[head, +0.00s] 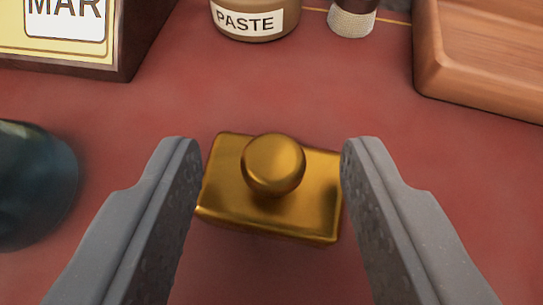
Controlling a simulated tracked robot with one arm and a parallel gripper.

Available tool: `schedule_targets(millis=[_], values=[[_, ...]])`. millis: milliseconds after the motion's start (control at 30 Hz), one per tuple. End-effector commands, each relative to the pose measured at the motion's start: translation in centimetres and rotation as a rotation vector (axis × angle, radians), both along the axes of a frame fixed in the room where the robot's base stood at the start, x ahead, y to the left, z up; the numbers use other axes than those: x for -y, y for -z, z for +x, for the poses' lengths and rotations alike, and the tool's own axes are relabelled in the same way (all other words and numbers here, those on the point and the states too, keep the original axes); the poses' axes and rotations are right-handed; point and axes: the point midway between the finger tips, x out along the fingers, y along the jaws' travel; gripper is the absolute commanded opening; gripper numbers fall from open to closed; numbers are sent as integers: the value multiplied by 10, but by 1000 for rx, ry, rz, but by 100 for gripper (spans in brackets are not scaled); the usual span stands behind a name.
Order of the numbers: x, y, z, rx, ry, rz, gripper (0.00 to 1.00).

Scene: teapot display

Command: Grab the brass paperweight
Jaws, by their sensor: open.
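The brass paperweight (235,200) is a shiny gold rectangular block with a round knob on top. It rests on the red surface in the middle of the head view, turned slightly. My gripper (270,150) is open, with one grey finger to the left of the paperweight and one to the right. The fingers overlap the block's left and right edges in the picture. I cannot tell whether either finger touches it.
A dark rounded object (35,185) stands at the left. A calendar block marked MAR (65,65) is at the back left. A PASTE jar (255,22) and a knurled-based item (352,20) stand behind. A wooden tray (480,75) is at the back right. The red surface (260,95) behind the paperweight is clear.

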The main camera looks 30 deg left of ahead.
Motion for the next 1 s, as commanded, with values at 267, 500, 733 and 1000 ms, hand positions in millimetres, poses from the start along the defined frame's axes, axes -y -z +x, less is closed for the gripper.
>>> schedule_targets(millis=[267,500,733,1000], values=[[0,0,0,-1,0,0,0],[0,-1,0,0,1,0,0],[1,-28,0,1,1,0,0],[0,-79,1,3,1,2,0]])
